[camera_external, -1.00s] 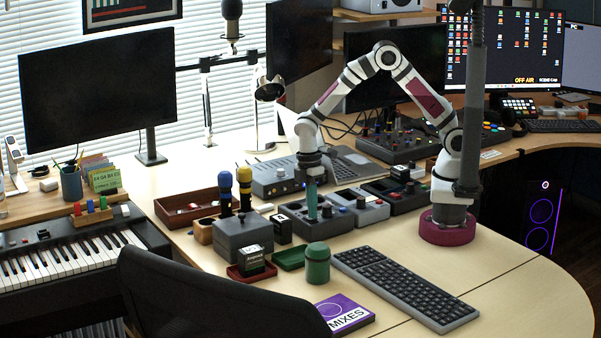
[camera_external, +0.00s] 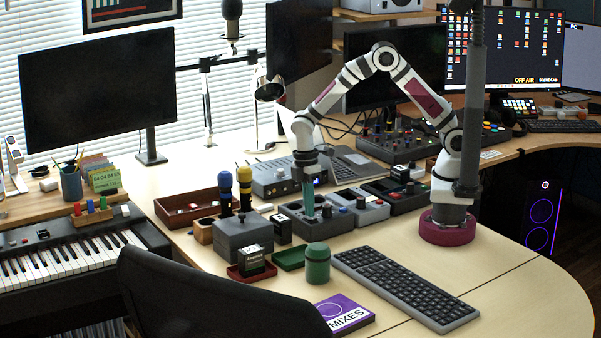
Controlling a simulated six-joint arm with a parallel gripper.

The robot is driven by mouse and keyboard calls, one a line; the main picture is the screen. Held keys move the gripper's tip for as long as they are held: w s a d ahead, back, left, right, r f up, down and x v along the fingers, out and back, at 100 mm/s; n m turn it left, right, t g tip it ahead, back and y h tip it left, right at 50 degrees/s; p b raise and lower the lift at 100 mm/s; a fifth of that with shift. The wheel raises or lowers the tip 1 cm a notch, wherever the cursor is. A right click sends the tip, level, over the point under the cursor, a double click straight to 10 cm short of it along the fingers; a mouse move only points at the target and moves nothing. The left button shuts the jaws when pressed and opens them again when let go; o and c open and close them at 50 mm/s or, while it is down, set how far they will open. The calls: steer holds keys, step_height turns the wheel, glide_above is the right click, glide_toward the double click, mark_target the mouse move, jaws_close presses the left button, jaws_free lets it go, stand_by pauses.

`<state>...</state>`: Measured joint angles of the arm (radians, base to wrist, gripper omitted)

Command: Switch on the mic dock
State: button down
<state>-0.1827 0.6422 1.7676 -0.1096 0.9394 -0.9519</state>
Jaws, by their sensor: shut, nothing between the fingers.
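A green canister (camera_external: 318,264), a green tray (camera_external: 289,259) and a red tray with a black box (camera_external: 251,262) stand in front. A keyboard (camera_external: 405,287) lies at the right. The desk's right front is clear.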

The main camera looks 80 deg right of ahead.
step_height(320, 180, up, 14)
steer(key=w+d, duration=0.1)
stand_by(0.4)
steer(key=shift+s+a, duration=0.4)
steer(key=shift+s, duration=0.05)
steer(key=shift+f, duration=0.15)
steer(key=f, duration=0.9)
steer(key=s+a+f, duration=0.1)
steer(key=f, duration=0.3)
steer(key=shift+s+a+f, duration=0.1)
steer(key=shift+f, duration=0.3)
